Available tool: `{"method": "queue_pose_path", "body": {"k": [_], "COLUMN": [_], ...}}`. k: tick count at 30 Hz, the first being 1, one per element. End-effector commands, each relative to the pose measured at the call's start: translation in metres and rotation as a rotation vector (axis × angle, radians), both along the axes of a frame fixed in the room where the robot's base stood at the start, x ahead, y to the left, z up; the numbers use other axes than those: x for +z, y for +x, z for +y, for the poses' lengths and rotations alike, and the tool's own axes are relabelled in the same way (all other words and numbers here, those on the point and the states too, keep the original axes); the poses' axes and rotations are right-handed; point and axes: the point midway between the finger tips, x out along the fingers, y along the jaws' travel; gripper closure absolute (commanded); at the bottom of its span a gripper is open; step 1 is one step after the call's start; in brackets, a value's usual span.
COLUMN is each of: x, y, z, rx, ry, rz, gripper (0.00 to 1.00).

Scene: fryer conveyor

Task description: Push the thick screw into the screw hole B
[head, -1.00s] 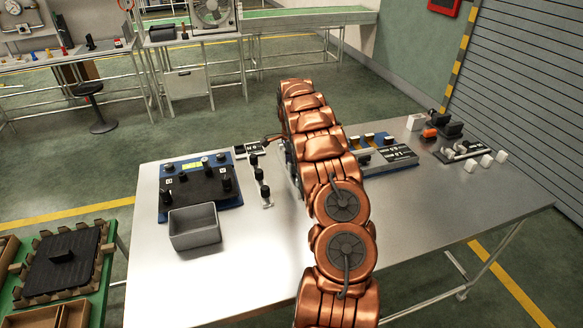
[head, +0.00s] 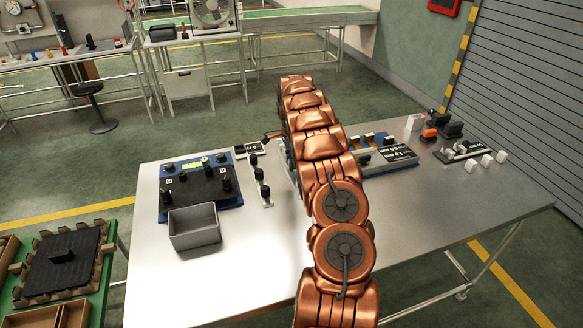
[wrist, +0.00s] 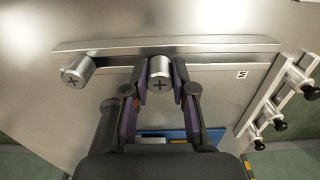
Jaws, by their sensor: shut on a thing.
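In the wrist view my gripper (wrist: 160,88) is shut on a silver cylindrical screw (wrist: 160,69) with a cross-slotted head, held between the two dark fingertips. A second silver cross-headed screw (wrist: 78,70) sticks out apart from it on the left. Both are by a long metal bar (wrist: 220,47). I cannot tell from the wrist view how deep the held screw sits. Hole B and its letter cannot be made out. In the head view my copper arm hides the gripper and both screws.
The metal table (head: 430,225) carries a blue knob panel (head: 228,200), a grey bin (head: 194,239), a rail with black knobs (head: 262,191) and a blue unit (head: 372,168). White blocks (head: 486,161) lie at the right. The front right of the table is clear.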

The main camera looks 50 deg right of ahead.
Motion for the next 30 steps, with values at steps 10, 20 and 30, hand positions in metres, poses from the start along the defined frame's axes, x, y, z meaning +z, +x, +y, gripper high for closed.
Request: {"method": "queue_pose_path", "body": {"k": [10,20,30], "x": [0.017,0.033,0.039], "y": [0.0,0.001,0.0], "z": [0.0,0.001,0.0], "rx": [0.0,0.002,0.001], "ry": [0.0,0.0,0.001], "rz": [0.001,0.0,0.0], "gripper": [1.0,1.0,1.0]}}
